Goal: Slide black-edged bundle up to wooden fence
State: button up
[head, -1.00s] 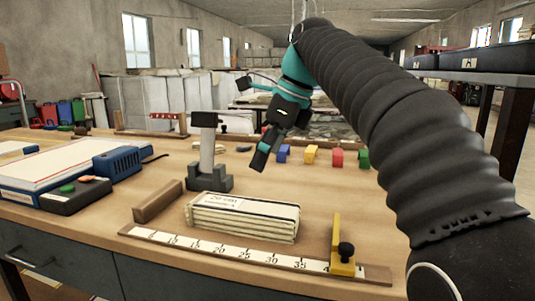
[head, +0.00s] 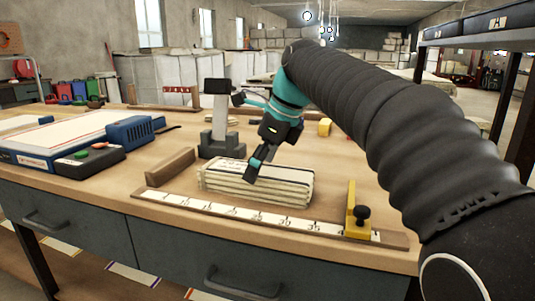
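The bundle (head: 275,189) is a flat stack of pale folded cloth with thin dark lines along its edges. It lies on the wooden table behind the measuring strip. The wooden fence (head: 164,174) is a low brown block to its left, with a narrow gap between them. My gripper (head: 252,172) points down over the bundle's top, left of its middle. Its fingertip overlaps the bundle in the picture; I cannot tell if they touch. The fingers show side-on, so their opening is unclear.
A white measuring strip (head: 230,211) with a yellow stop (head: 352,213) runs along the front. A grey stand (head: 219,140) is behind the bundle. A blue-and-white device (head: 70,137) and a dark button box (head: 90,160) are at left. A yellow block (head: 324,127) is behind my arm.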

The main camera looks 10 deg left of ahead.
aim_at(222, 164)
jog(key=shift+x, duration=1.2)
jog(key=c, duration=1.2)
jog(key=a+p, duration=0.2)
jog(key=a, duration=0.1)
jog(key=a+p, duration=0.2)
jog(key=a, duration=0.1)
jog(key=shift+w+r, duration=0.15)
jog(key=shift+w, duration=0.05)
jog(key=shift+w+a+p, duration=0.1)
jog(key=shift+a+p, duration=0.55)
jog(key=shift+a, duration=0.45)
jog(key=o, duration=1.2)
